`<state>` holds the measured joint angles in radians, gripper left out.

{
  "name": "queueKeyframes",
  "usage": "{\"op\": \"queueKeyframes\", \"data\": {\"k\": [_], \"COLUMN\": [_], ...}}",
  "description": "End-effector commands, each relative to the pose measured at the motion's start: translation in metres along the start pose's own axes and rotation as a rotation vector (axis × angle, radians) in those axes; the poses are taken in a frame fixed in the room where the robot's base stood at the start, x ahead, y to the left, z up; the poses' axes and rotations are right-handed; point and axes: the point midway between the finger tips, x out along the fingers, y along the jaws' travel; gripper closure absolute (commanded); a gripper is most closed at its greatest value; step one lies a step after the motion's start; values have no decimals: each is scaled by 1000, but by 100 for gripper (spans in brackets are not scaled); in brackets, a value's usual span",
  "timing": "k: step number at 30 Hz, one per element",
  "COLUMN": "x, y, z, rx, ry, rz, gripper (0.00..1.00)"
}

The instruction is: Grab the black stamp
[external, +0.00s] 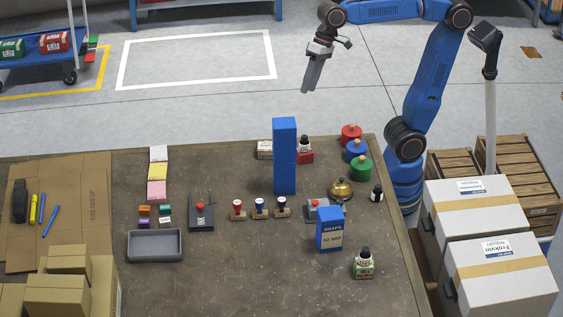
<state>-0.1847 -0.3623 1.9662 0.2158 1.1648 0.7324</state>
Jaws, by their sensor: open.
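A row of small hand stamps with wooden bases stands on the dark table. The stamp with the black handle (282,206) is at the right end of the row. The stamp with the blue handle (260,207) is in the middle, and the stamp with the red handle (238,209) is at the left. All stand upright, a little apart. My gripper (306,90) is raised above and beyond the table's far edge, pointing down, open and empty, well away from the stamps.
A tall blue block (284,156) stands just behind the black stamp. A grey device (312,211), a brass bell (340,190) and a blue box (329,232) stand to its right. A dark tray (154,246) lies at left. The table's front middle is clear.

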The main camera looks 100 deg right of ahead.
Motion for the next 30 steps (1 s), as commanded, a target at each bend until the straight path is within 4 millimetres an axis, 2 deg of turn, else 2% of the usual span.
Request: {"op": "queueKeyframes", "data": {"k": [1, 3, 14, 24, 30], "x": [-1, -4, -4, 15, 28], "y": [-24, -54, -206, -339, -394], "z": [-6, -12, -24, -6, 12], "rx": [41, 109, 439, 722, 847], "ry": [-22, -50, -221, -396, -475], "rz": [-9, -23, -47, 5, 56], "gripper": [58, 58, 58, 58, 58]}}
